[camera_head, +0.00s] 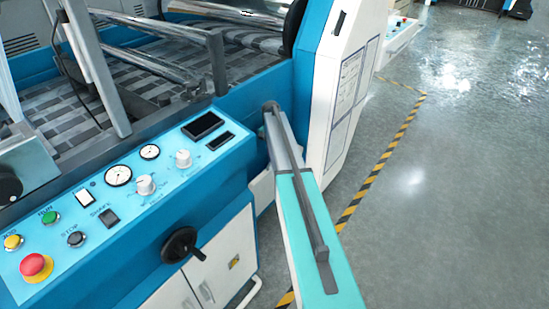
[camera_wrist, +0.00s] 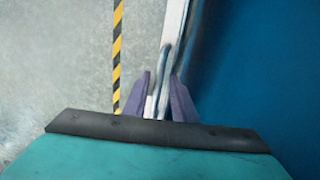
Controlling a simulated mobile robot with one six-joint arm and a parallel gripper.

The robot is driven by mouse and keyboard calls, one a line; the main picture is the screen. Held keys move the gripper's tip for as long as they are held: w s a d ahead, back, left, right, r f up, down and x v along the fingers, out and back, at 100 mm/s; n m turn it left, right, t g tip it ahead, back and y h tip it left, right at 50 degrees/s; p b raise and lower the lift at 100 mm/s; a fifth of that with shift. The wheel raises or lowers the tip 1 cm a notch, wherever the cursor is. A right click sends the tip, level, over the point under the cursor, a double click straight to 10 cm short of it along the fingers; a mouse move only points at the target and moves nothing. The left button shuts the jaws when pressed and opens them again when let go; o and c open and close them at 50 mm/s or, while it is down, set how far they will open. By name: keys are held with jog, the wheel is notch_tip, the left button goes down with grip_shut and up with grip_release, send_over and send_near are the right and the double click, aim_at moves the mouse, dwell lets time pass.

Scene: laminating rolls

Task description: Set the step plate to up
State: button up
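My gripper (camera_wrist: 160,78) shows only in the wrist view. Its two purple fingers stand apart, one on each side of a pale metal strip (camera_wrist: 177,22) beside a blue panel. Whether they touch the strip I cannot tell. A teal surface with a dark edge covers the finger bases. In the head view, a long teal-and-grey part (camera_head: 343,287) with a dark bar along it reaches to the machine's blue side. I cannot tell whether it is the step plate or part of my arm. The step plate is not clearly identifiable in either view.
A light-blue control panel (camera_head: 78,215) with dials, buttons and a red stop knob (camera_head: 36,266) stands at left, above a black handwheel (camera_head: 183,245) and white cabinet doors. Yellow-black tape (camera_head: 385,158) marks the floor. Open shiny floor (camera_head: 440,210) lies at right.

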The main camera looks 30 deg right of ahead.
jog(key=shift+d+r, duration=0.1)
dwell(0.4)
notch_tip(320, 180, up, 14)
jog(key=w, duration=0.1)
jog(key=shift+a+f, duration=0.2)
jog(key=shift+f, duration=0.05)
dwell(0.4)
dwell(0.6)
